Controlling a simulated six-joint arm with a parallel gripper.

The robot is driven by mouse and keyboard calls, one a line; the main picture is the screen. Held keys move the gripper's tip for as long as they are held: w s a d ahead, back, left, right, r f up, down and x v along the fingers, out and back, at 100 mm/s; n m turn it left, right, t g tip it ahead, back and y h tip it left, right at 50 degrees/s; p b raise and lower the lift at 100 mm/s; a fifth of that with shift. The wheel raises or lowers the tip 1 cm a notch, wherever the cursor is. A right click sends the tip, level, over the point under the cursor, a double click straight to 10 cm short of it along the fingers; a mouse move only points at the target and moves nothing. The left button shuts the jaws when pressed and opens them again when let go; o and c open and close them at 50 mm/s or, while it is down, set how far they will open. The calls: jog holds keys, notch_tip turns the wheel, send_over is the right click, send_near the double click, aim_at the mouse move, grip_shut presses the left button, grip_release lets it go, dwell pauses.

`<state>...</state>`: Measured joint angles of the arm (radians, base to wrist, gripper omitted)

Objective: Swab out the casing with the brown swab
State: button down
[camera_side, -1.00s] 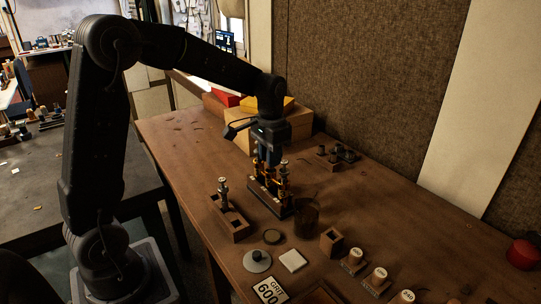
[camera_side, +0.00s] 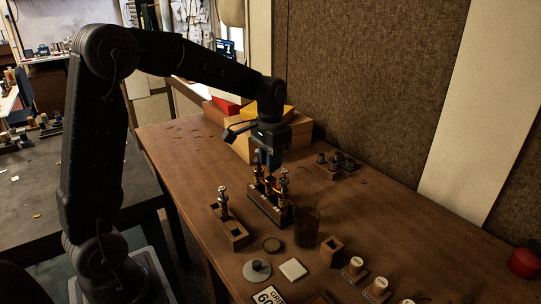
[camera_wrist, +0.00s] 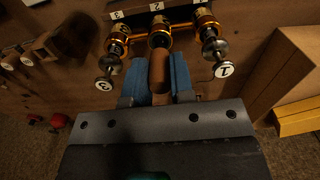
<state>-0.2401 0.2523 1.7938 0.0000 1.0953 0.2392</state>
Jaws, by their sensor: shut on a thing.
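My gripper (camera_wrist: 161,85) has blue fingers shut on the brown swab (camera_wrist: 160,70). The swab lines up with the middle casing (camera_wrist: 159,38), marked 2, of the brass valve block. Its lower end is hidden, so I cannot tell how far it is inside. Valves with round caps marked 3 (camera_wrist: 104,84) and 1 (camera_wrist: 223,70) stand at the outer casings. In the side view my gripper (camera_side: 270,168) points down over the valve block, whose dark base (camera_side: 266,212) rests on the bench.
A wooden rack (camera_side: 238,238) holding a valve stands left of the block. A dark translucent jar (camera_side: 307,228) stands close on the right. A white pad (camera_side: 292,270), a round disc (camera_side: 257,271) and capped bottles (camera_side: 356,264) lie in front. Boxes (camera_side: 293,125) stand behind.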

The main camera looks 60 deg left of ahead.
jog(key=shift+f, duration=0.75)
jog(key=shift+r, duration=1.5)
jog(key=shift+f, duration=0.15)
jog(key=shift+f, duration=1.35)
jog(key=shift+r, duration=1.5)
jog(key=shift+f, duration=0.15)
jog(key=shift+r, duration=4.45)
